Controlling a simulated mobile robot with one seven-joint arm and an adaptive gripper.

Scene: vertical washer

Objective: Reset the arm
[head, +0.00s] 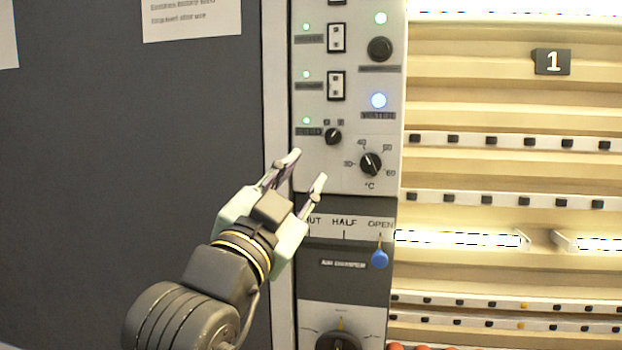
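My gripper (308,168) is in front of the left part of a tall control panel (312,182). Its two fingers are spread apart, with nothing between them. The fingertips point up and right, a little below the small speed knob (333,136) and left of the temperature knob (370,163). I cannot tell how far they are from the panel. My arm comes in from the bottom left and hides the left end of the damper scale. The blue damper handle (380,259) stands below the OPEN mark, right of my gripper.
Two rocker switches (336,85) and a black round knob (380,49) sit higher on the panel. A blue light (378,100) and green lights are lit. A large dial (339,341) is at the bottom. Lit shelf-like slats (500,170) fill the right; a dark flat wall (130,150) fills the left.

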